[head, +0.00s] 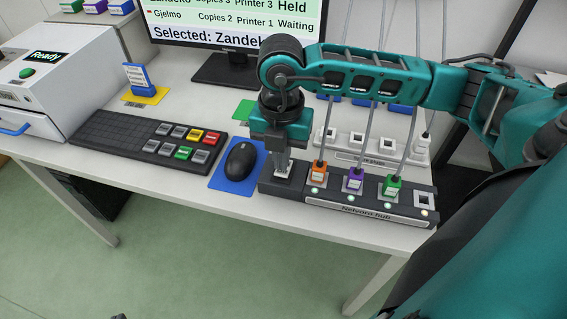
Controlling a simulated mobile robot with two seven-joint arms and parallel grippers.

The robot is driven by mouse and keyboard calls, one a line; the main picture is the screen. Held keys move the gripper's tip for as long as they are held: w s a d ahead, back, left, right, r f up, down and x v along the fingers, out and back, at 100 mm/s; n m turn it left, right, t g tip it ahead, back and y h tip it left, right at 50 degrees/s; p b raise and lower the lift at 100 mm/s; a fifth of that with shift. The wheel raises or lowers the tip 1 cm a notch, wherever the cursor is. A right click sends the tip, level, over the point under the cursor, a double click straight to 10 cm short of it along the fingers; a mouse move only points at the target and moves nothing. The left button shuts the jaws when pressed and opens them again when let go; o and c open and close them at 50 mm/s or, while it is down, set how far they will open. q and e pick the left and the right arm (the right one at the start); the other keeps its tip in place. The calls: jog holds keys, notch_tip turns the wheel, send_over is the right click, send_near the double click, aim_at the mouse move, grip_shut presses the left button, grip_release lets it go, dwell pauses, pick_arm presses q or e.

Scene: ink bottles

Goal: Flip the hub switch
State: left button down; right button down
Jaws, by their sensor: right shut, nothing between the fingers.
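The dark hub (368,215), labelled "Nelvaro hub", lies on the desk near its front right edge. Orange, purple (354,181) and green (391,186) plugs stand in its sockets with cables going up; the socket at its right end (425,199) is empty. Small lights glow along its front. My right gripper (283,168) points down, shut and empty, over the hub's left end.
A black mouse (241,160) on a blue mat lies just left of the hub. A keyboard (150,138) with coloured keys, a printer reading "Ready" (50,75) and a monitor (235,25) stand further left and back. A white power strip (365,148) lies behind the hub.

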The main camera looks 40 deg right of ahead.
dwell(0.4)
jog(key=shift+f+b, duration=0.85)
jog(key=shift+f, duration=0.15)
dwell(0.4)
jog(key=shift+r, duration=0.2)
jog(key=shift+r+p, duration=2.65)
jog(key=shift+r, duration=0.75)
